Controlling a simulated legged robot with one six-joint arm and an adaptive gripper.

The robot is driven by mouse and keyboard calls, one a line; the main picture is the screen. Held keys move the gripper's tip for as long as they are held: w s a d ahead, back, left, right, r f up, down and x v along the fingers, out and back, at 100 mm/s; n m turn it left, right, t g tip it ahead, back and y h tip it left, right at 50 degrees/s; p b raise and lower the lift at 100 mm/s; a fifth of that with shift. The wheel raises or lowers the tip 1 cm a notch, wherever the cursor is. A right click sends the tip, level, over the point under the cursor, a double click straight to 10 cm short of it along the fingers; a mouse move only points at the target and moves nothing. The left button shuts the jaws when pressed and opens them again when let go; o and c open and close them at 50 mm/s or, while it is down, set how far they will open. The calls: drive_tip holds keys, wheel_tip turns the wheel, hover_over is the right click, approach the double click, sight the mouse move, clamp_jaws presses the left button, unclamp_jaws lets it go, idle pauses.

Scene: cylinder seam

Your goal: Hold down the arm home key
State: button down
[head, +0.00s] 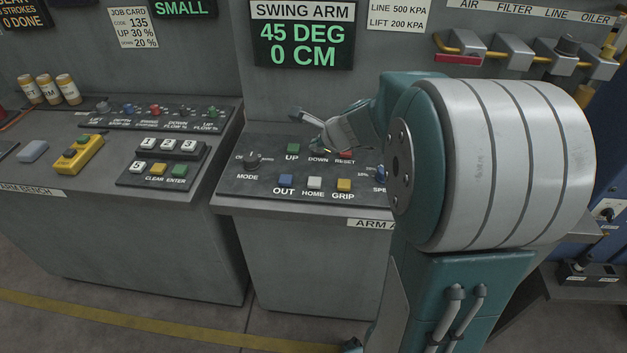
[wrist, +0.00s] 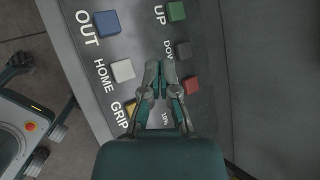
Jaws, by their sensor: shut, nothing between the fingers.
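The white home key (head: 315,183) sits in the front row of the arm panel (head: 232,195), between the blue OUT key (head: 286,180) and the yellow GRIP key (head: 344,185). In the wrist view the white home key (wrist: 122,70) is left of my fingertips, apart from them. My gripper (wrist: 158,66) is shut and empty, with its tips over the panel between the home key and the dark DOWN key (wrist: 183,50). In the head view my gripper (head: 316,147) covers much of the DOWN key. The tips' height above the panel is unclear.
The display (head: 302,43) reads 45 DEG, 0 CM. The green UP key (head: 292,149) and red RESET key (head: 345,154) are in the back row. A MODE knob (head: 251,159) stands at the panel's left. The arm bench (head: 60,207) is left; my arm hides the panel's right side.

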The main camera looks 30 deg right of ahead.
sight(316, 181)
drive_tip(key=shift+f, duration=0.1)
drive_tip(key=shift+f, duration=4.35)
drive_tip(key=shift+f, duration=0.1)
drive_tip(key=shift+f, duration=0.2)
